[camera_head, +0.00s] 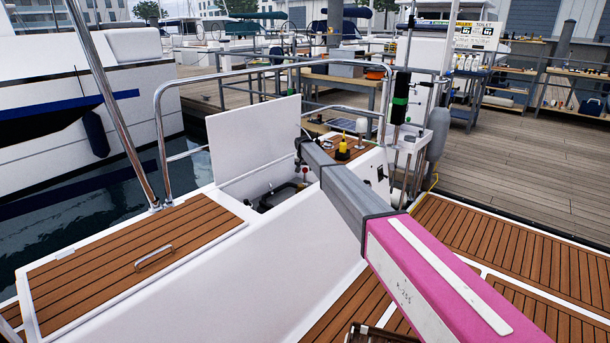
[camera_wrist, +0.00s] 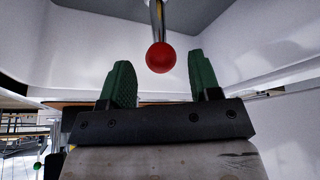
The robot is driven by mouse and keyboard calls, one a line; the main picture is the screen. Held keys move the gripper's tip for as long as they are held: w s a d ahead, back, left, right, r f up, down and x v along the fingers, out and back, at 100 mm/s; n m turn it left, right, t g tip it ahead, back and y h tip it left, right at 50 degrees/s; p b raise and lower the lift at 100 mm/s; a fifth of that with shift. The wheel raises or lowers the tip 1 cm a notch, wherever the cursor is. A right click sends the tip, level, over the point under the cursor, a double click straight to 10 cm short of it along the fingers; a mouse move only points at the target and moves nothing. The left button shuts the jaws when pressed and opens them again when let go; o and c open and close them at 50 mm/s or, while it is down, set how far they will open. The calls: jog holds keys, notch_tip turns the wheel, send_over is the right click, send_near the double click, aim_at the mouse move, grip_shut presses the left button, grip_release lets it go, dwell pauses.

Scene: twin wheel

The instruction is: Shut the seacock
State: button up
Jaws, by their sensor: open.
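The seacock's lever shows in the wrist view as a metal rod (camera_wrist: 157,18) with a red ball knob (camera_wrist: 161,57) at its end. My gripper (camera_wrist: 159,64) is open, with one green finger on each side of the knob in the picture. I see no finger touching the knob, and how deep it sits between them is unclear. The seacock's body is hidden in the wrist view. In the head view, the end of my arm reaches into an open locker (camera_head: 232,172), where a small red spot (camera_head: 305,171) shows.
The locker's white lid (camera_head: 257,137) stands raised. White walls (camera_wrist: 75,50) flank my gripper. A yellow-and-black item (camera_head: 342,149) stands beside the opening. A steel rail (camera_head: 160,140) arches behind. A closed teak hatch (camera_head: 130,262) lies at left.

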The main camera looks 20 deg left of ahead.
aim_at(305, 171)
jog(key=x, duration=0.5)
jog(key=shift+w+f, duration=0.1)
jog(key=shift+f, duration=0.15)
grip_shut()
jog(key=shift+d, duration=0.1)
jog(key=shift+s+d+f+m+t+y, duration=0.2)
jog(key=shift+d+t+y, duration=0.3)
jog(key=shift+y, duration=0.35)
jog(key=shift+s+d+f+m+t+y, duration=0.15)
jog(key=shift+s+d+t+y, duration=0.15)
jog(key=shift+d+y, duration=0.45)
jog(key=shift+s+d+f+m+t+y, duration=0.15)
jog(key=shift+s+d+t+y, duration=0.2)
jog(key=shift+y, duration=0.65)
jog(key=shift+d, duration=0.1)
grip_release()
jog(key=shift+r, duration=0.1)
